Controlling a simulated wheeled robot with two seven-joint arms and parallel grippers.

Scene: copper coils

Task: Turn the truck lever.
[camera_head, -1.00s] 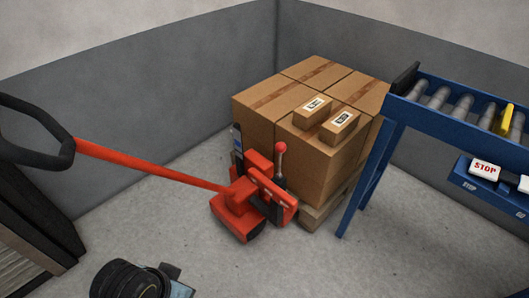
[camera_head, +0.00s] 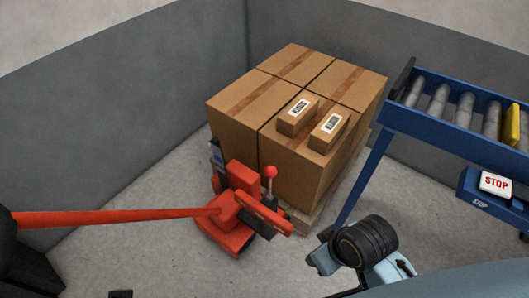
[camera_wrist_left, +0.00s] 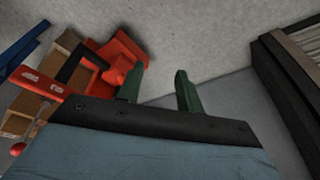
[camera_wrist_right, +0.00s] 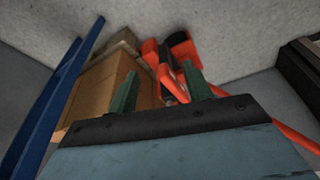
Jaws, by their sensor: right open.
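The red pallet truck (camera_head: 236,210) stands against a wooden pallet of cartons in the head view. Its lever (camera_head: 270,174) is a short upright stick with a red ball on top. A red ball (camera_wrist_left: 17,150) shows at the lower left of the left wrist view. My left gripper (camera_wrist_left: 160,70) is open and empty, with bare floor between its fingers. My right gripper (camera_wrist_right: 158,72) is open and empty, with the truck and cartons beyond its fingers. I cannot make out the lever clearly in the right wrist view. Both grippers look apart from the truck.
The truck's long red handle (camera_head: 110,216) reaches to the left. Large cartons (camera_head: 240,108) with two small labelled boxes fill the pallet. A blue roller conveyor (camera_head: 440,125) with a STOP button (camera_head: 496,183) stands at right. Grey floor (camera_head: 130,258) is free in front.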

